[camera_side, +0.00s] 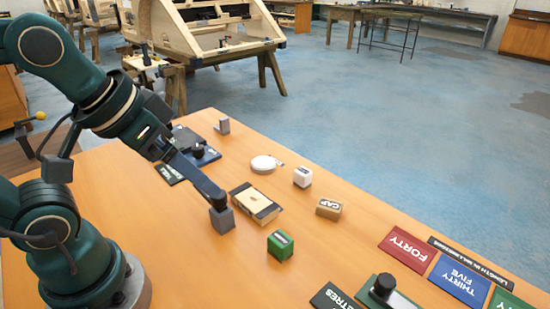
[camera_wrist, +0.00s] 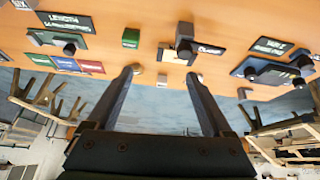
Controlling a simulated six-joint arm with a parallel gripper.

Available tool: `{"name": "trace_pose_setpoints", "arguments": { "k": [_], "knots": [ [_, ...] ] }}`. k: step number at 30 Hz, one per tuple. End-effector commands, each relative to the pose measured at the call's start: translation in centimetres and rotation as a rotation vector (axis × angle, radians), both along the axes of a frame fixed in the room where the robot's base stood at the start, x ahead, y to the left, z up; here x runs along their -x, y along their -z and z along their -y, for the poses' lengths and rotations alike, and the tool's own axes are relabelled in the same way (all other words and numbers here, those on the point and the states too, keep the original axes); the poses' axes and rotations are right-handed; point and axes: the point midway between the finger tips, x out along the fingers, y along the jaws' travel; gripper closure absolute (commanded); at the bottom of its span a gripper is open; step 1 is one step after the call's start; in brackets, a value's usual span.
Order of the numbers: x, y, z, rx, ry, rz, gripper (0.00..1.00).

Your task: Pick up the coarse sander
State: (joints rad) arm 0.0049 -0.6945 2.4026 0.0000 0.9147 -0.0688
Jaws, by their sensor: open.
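No block carries a label I can read as coarse sander. A flat wooden block with a dark edge (camera_side: 256,203) lies on the bench in the side view, and may be a sander. A green box with a white-lettered label (camera_side: 280,245) sits in front of it and also shows in the wrist view (camera_wrist: 131,38). A brown box marked CAP (camera_side: 329,208) and a small white box (camera_side: 302,177) sit to the right. In the side view a finger ends at a grey block shape beside the wooden block.
Red and blue panels (camera_side: 406,247) (camera_side: 460,282) lie at the right bench edge. A dark board with a black knob (camera_side: 384,287) is at the front. A white round item (camera_side: 264,163) and a grey block (camera_side: 221,126) stand farther back.

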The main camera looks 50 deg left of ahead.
Motion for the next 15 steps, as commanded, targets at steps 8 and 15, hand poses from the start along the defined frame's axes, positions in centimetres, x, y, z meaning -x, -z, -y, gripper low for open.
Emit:
{"name": "trace_pose_setpoints", "arguments": {
  "k": [8,15],
  "knots": [
    [-5.1,-0.5,1.6,0.038,-0.017,-0.116,0.15],
    [-9.3,2.5,3.8,0.042,-0.007,-0.258,0.15]
  ]
}}
